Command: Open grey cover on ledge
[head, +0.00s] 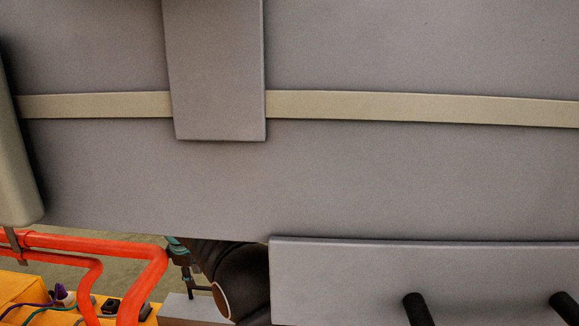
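A large flat grey surface (420,180) fills most of the head view. A grey plate (220,70) overlaps its beige strip (420,106) at upper middle. Another grey panel (340,280) is at the lower right, with two black posts (418,310) at its lower edge. I cannot tell which of these is the grey cover, or whether it is open or shut. The ledge cannot be made out. My gripper cannot be made out in this view.
Orange-red tubes (90,245) bend across the lower left, above a yellow part (25,290) with wires. A dark rounded part (240,280) lies beside the lower panel. A beige rounded edge (15,160) stands at far left. A little floor (100,268) shows between the tubes.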

